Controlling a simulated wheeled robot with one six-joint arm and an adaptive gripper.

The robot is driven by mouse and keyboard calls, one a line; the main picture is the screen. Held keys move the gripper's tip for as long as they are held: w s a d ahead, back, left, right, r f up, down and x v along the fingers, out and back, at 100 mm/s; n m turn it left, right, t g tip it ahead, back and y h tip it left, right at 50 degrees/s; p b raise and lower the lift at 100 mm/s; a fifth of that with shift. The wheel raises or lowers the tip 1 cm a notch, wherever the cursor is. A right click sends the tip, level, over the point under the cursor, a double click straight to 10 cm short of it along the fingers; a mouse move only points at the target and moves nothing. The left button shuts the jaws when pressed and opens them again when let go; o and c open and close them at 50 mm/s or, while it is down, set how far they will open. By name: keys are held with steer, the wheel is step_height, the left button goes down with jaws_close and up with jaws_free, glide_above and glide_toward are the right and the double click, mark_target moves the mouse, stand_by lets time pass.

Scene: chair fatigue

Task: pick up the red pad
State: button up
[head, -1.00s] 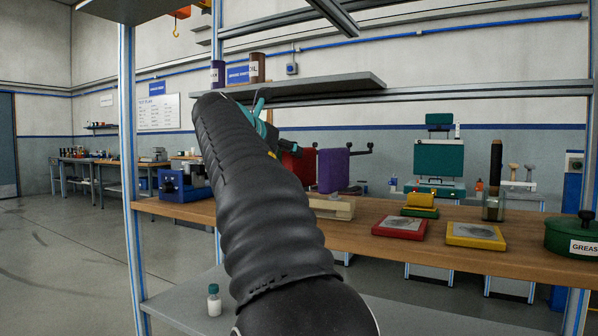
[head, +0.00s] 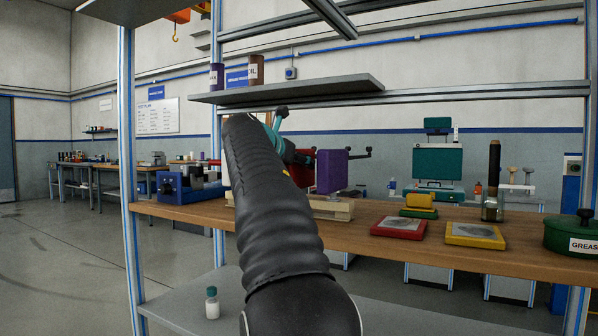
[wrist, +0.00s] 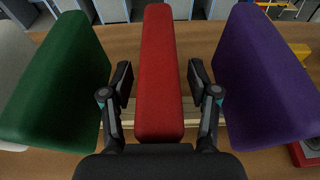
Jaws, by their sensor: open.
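The red pad (wrist: 158,70) stands upright in the middle of the wrist view, its narrow edge towards the camera. My gripper (wrist: 160,78) is open, with one finger on each side of the red pad. Gaps show between the fingers and the pad. In the head view, my arm's black sleeve hides most of the red pad and of my gripper.
A green pad (wrist: 58,85) stands close on the left and a purple pad (wrist: 262,85) close on the right. The purple pad (head: 332,172) stands above a pale wooden rack (head: 335,213) on the bench. A shelf (head: 290,91) hangs above.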

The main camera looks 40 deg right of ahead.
jaws_close()
